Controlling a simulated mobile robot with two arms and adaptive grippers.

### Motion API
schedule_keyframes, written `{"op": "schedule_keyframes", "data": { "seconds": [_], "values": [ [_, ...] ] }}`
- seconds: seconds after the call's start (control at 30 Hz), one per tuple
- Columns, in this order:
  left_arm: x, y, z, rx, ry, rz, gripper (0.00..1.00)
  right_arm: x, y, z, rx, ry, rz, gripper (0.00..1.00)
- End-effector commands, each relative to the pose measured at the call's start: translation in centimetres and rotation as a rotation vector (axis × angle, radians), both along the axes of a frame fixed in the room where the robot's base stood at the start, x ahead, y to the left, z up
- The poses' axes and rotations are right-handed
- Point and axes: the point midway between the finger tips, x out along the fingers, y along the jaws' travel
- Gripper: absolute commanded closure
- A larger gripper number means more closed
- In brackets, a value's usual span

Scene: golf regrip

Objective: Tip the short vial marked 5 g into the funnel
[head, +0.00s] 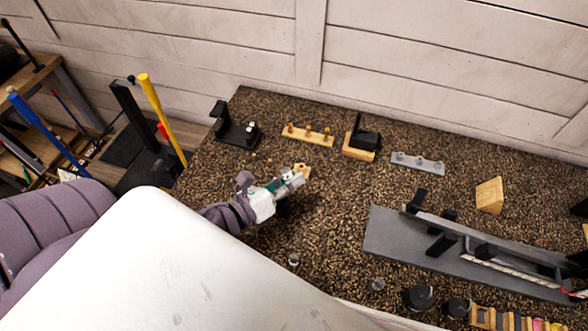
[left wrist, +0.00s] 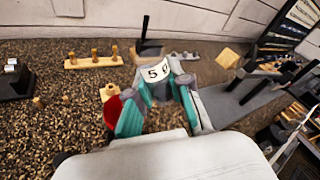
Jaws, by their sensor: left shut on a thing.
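The short vial (left wrist: 155,72) shows in the left wrist view as a pale piece with a label reading 5 and part of a further letter. My left gripper (left wrist: 157,92), with teal and grey fingers, is shut on it. The vial looks held above the table, but its exact tilt is hard to tell. In the head view my left gripper (head: 290,184) is over the middle left of the table, beside a small wooden block (head: 303,169). The vial is mostly hidden there. I cannot clearly make out the funnel. My right gripper is not in view.
A black stand (head: 238,130), a wooden peg strip (head: 308,135), a grey peg rack (head: 417,163) and a wooden wedge (head: 489,195) stand along the back. A grey plate (head: 385,238) with black clamps is at right. Black round pots (head: 419,297) are in front.

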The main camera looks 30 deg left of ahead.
Motion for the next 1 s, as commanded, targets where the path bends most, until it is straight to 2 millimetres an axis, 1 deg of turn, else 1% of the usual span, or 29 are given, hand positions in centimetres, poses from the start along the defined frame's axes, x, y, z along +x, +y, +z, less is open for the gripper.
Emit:
{"op": "schedule_keyframes", "data": {
  "seconds": [0.03, 0.37, 0.6, 0.67, 1.0],
  "values": [
    [-0.1, -0.1, -0.4, -0.048, 0.016, 0.001, 1.0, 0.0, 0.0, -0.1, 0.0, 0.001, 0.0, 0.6],
    [-0.2, -0.6, -2.1, -0.36, 0.108, 0.002, 1.0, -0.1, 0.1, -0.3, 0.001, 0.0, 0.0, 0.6],
    [-0.2, -0.7, -3.2, -0.68, 0.203, 0.001, 1.0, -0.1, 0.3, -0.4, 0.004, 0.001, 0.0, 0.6],
    [-0.2, -0.7, -2.6, -0.765, 0.227, 0.0, 1.0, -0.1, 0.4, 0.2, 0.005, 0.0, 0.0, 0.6],
    [0.0, -0.1, -1.3, -1.243, 0.369, 0.0, 1.0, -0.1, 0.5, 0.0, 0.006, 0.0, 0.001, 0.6]
  ]
}}
